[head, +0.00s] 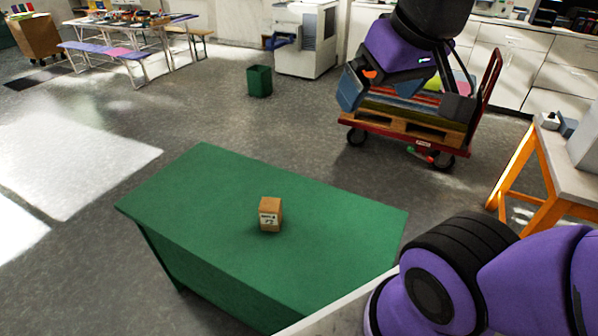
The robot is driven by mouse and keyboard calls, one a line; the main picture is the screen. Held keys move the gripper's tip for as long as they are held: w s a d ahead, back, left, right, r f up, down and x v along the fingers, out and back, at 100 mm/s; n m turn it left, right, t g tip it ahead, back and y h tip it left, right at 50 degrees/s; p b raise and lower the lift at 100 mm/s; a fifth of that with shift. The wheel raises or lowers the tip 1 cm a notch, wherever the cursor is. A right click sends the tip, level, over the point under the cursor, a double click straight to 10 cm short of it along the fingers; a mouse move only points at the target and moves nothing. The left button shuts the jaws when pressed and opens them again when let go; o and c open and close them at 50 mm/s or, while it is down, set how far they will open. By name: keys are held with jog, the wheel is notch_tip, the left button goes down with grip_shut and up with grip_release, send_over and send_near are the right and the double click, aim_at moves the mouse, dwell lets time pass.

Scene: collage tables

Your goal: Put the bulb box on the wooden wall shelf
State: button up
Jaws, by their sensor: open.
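A small brown cardboard box (270,214) with a white printed label, apparently the bulb box, stands upright on the green table (200,215). It is near the middle of the tabletop, with nothing touching it. My gripper (404,98) is at the upper right of the head view, open, with no held thing visible. It is well apart from the box and overlaps the loaded cart in the picture. The wooden wall shelf is not in view.
A red cart (407,132) with a stacked load stands behind the table. An orange-legged workbench (527,170) is at the right. A green bin (259,81) and a white printer (305,40) stand farther back. The floor left of the table is clear.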

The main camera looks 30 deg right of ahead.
jog(key=w+a+f+m+g+y, duration=0.2)
jog(key=w+f+m+y, duration=0.3)
jog(key=w+f, duration=0.5)
jog(key=w+a+f+m+g+y, duration=0.1)
jog(key=w+f+m+g+y, duration=0.3)
jog(key=w+f, duration=0.6)
jog(key=w+d+f+m+t+y, duration=0.1)
jog(key=w+f+m+t, duration=0.2)
jog(key=f, duration=0.4)
jog(key=w+d+f+m+t+y, duration=0.2)
jog(key=w+f+m, duration=0.1)
jog(key=f+m, duration=0.3)
jog(key=m+t+h, duration=0.1)
jog(key=m+t, duration=0.2)
jog(key=m, duration=0.4)
send_near(270, 207)
jog(key=x, duration=0.5)
jog(key=shift+w+d+f, duration=0.2)
jog(key=shift+w+f, duration=0.15)
jog(key=shift+w, duration=0.15)
jog(key=shift+f+x, duration=0.1)
jog(key=shift+x, duration=1.2)
jog(key=shift+f+x, duration=0.15)
jog(key=shift+x, duration=1.2)
jog(key=shift+d, duration=0.1)
jog(key=shift+c, duration=0.2)
